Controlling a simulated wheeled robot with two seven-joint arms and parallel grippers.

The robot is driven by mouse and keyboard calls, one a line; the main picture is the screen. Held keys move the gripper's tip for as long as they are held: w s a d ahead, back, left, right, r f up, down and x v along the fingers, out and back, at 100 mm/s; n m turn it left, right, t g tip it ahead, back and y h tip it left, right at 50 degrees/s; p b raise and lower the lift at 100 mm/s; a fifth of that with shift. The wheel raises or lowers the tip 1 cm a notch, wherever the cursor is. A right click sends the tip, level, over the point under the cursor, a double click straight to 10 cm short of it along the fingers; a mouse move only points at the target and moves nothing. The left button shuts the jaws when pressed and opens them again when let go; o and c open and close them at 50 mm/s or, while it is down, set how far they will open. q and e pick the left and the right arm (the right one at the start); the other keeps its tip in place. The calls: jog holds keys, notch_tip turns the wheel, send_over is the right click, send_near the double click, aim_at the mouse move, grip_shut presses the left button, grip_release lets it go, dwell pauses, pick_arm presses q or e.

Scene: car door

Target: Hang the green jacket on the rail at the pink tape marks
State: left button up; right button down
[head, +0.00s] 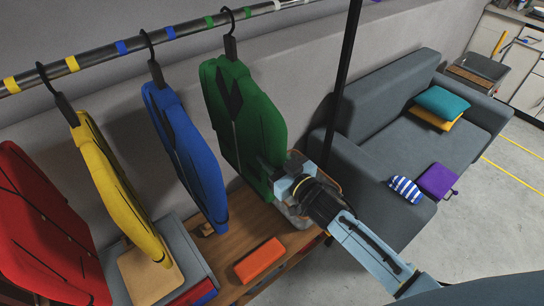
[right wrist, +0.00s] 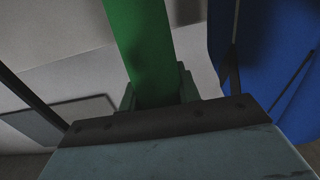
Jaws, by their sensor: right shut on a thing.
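The green jacket (head: 243,112) hangs upright on a dark hanger (head: 230,46). The hanger's hook meets the rail (head: 190,27) between two green tape marks (head: 209,21); I cannot tell whether it bears the weight. I see no clearly pink tape; a pale mark (head: 290,3) shows on the rail at the top edge. My right gripper (head: 275,178) is shut on the jacket's lower right edge. The right wrist view shows the green cloth (right wrist: 140,45) between the fingers. My left gripper is out of view.
A blue jacket (head: 187,150), a yellow one (head: 115,195) and a red one (head: 35,225) hang to the left. Below is a wooden bench (head: 240,240) with an orange box (head: 259,261). A black post (head: 343,75) and a grey sofa (head: 385,100) stand right.

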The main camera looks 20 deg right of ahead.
jog(key=shift+r, duration=0.4)
jog(key=shift+f, duration=0.4)
jog(key=c, duration=1)
grip_release()
jog(key=shift+o, duration=0.4)
jog(key=shift+f, duration=0.2)
jog(key=b+v, duration=0.1)
jog(key=v, duration=1.2)
jog(key=shift+s+r+b, duration=0.15)
jog(key=shift+s+b, duration=0.05)
jog(key=shift+b, duration=0.1)
